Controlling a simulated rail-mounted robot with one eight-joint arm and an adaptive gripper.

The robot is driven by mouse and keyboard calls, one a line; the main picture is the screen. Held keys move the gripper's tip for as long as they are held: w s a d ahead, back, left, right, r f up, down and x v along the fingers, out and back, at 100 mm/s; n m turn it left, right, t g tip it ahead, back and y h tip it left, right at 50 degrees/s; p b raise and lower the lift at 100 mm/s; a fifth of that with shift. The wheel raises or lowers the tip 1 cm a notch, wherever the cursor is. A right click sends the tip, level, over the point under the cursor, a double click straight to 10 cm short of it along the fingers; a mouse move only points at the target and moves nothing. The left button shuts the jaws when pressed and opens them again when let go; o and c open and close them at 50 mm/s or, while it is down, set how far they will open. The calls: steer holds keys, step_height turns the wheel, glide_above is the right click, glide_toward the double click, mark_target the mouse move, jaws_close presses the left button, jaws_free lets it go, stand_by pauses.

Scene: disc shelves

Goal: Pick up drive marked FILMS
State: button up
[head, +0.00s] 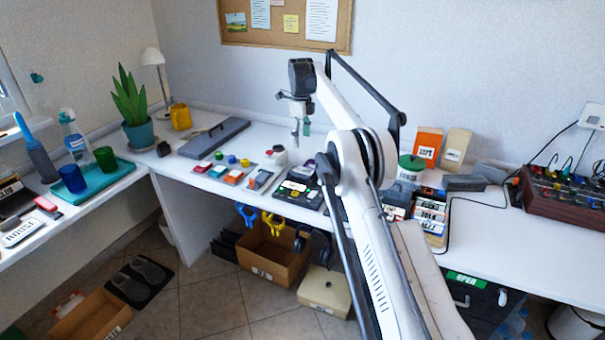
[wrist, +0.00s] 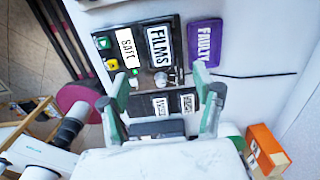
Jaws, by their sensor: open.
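The drive marked FILMS (wrist: 160,45) is a dark block with a white label in the upper middle of the wrist view. In the head view my gripper (head: 301,118) hangs above the back worktop. The FILMS label cannot be read in the head view.
Two more labelled dark blocks (wrist: 172,104) show between my fingers, with small metal parts above them. An orange box (wrist: 266,142) is at lower right. In the head view, a lidded green-topped can (head: 411,167) and labelled cases (head: 431,215) stand right of my arm.

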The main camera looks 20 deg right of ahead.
steer(key=b, duration=0.1)
glide_above(302, 170)
step_height(302, 170, down, 8)
steer(key=shift+a+f, duration=0.15)
steer(key=shift+f, duration=0.05)
steer(key=shift+s+d+f+b, duration=0.1)
steer(key=shift+f+b, duration=0.25)
steer(key=shift+f, duration=1)
steer(key=shift+s+d+f+b, duration=0.1)
steer(key=shift+f+b, duration=0.25)
steer(key=shift+f, duration=1)
steer(key=c, duration=1.3)
steer(key=shift+r, duration=0.15)
